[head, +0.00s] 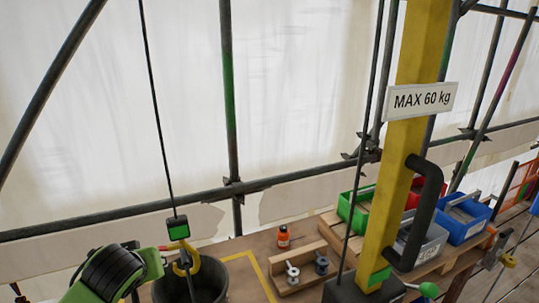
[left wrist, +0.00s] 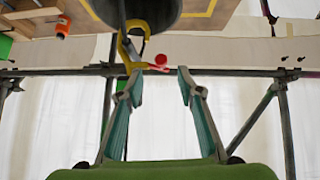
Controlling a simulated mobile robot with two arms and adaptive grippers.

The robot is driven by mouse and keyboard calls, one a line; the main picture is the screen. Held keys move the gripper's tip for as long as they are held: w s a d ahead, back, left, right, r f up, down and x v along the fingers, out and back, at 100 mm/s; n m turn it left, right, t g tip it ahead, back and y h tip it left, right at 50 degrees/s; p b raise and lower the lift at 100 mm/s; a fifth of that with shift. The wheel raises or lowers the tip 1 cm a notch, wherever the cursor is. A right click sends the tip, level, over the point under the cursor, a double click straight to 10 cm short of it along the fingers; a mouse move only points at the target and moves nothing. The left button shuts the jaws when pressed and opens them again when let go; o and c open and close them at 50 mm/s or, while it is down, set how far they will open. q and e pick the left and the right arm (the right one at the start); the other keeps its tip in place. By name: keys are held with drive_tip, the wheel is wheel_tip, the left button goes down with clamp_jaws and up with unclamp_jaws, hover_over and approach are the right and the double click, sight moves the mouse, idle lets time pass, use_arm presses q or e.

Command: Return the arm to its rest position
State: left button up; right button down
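My left arm (head: 105,274), green with a black ribbed part, comes in at the lower left of the head view. In the left wrist view my left gripper (left wrist: 159,78) has its two fingers spread, with nothing held between them. A yellow hook (head: 187,262) hangs from a green and black block (head: 178,227) on a dark cable, just right of the arm. The hook (left wrist: 127,52) and a red ball (left wrist: 160,58) show just beyond the fingertips in the left wrist view; I cannot tell whether they touch. My right gripper is not in view.
A dark bucket (head: 208,280) stands below the hook. An orange bottle (head: 283,237) and a wooden holder with metal fittings (head: 300,270) are on the bench. A yellow post (head: 405,140) with a MAX 60 kg sign rises at right, near green (head: 352,212) and blue (head: 463,222) bins.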

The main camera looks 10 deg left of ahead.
use_arm(q)
drive_tip(key=s+d+f+m+g+h, duration=0.1)
drive_tip(key=s+d+f+m+g, duration=0.15)
drive_tip(key=s+d+f, duration=0.4)
drive_tip(key=s+d+f+m+g+h, duration=0.1)
drive_tip(key=s+d+f+m+h, duration=0.2)
drive_tip(key=s+f, duration=0.55)
drive_tip(key=s+d+f+m+g, duration=0.1)
drive_tip(key=s+d+f+m, duration=0.2)
drive_tip(key=s+d+f, duration=0.5)
wheel_tip(320, 180, down, 30)
drive_tip(key=s+a+g+b, duration=0.1)
drive_tip(key=s+a+b, duration=0.15)
drive_tip(key=b, duration=0.55)
drive_tip(key=s+a+f+b, duration=0.1)
drive_tip(key=s+f+b, duration=0.2)
drive_tip(key=s+f, duration=0.6)
drive_tip(key=s+a+f+g+b, duration=0.1)
drive_tip(key=s+a+f+b, duration=0.1)
drive_tip(key=s+f, duration=0.6)
wheel_tip(320, 180, down, 7)
drive_tip(key=shift+s+r+b, duration=0.1)
drive_tip(key=shift+s+b, duration=0.25)
drive_tip(key=shift+b, duration=0.4)
drive_tip(key=shift+d+g, duration=0.1)
drive_tip(key=shift+g, duration=0.15)
